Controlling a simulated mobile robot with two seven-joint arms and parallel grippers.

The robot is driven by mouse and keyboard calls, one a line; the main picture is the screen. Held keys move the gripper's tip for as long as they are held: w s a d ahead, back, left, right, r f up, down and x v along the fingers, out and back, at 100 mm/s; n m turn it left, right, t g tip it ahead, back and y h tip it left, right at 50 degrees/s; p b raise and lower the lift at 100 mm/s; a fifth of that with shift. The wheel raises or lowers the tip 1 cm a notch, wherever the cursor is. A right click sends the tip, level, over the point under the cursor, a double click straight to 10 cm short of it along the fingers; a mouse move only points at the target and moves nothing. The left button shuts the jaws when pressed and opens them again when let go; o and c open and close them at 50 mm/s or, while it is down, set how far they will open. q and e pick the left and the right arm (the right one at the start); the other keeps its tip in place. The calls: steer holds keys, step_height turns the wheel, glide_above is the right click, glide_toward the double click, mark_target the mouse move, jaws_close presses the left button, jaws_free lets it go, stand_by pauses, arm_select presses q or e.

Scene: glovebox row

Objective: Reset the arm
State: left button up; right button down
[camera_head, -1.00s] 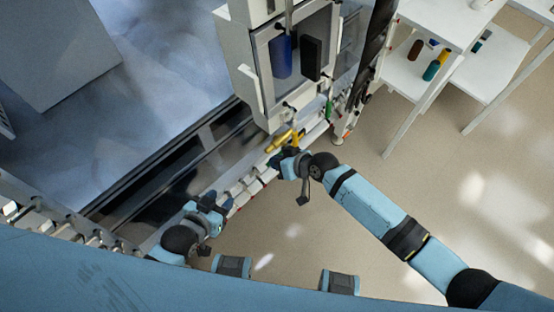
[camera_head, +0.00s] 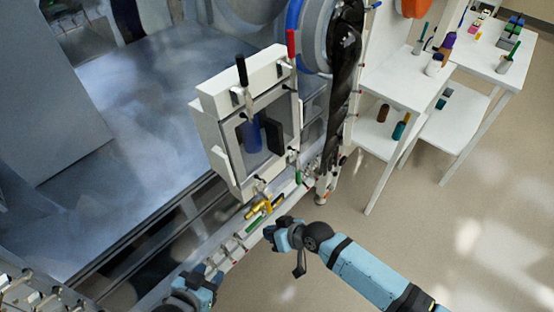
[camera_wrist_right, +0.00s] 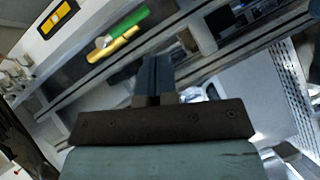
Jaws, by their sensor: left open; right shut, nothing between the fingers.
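My right arm, blue with black joints, comes in from the lower right in the head view. Its gripper (camera_head: 270,232) is shut and empty, just below the yellow handle (camera_head: 257,211) on the rail under the white glovebox (camera_head: 205,123). In the right wrist view its fingers (camera_wrist_right: 155,72) are together, apart from the yellow handle (camera_wrist_right: 112,46) and the green handle (camera_wrist_right: 128,24). My left gripper (camera_head: 208,274) is open over the rail at the bottom of the head view. No object shows in it; its fingertips are small and partly hidden.
A blue cylinder (camera_head: 251,137) and a dark block (camera_head: 274,136) show through the glovebox window. A black glove or sleeve (camera_head: 343,70) hangs beside it. White shelves (camera_head: 385,75) with small items stand at right. Open floor (camera_head: 420,210) lies right of the rail.

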steer(key=s+d+r+m+t+h+p, duration=0.2)
steer(key=s+d, duration=0.5)
steer(key=d, duration=0.5)
steer(key=s+d+r+m+t+h+p, duration=0.2)
steer(key=s+d, duration=0.5)
steer(key=d, duration=0.6)
step_height(320, 180, up, 2)
steer(key=m+t+h, duration=0.1)
steer(key=t+h, duration=0.1)
steer(key=t, duration=0.1)
steer(key=shift+h, duration=0.3)
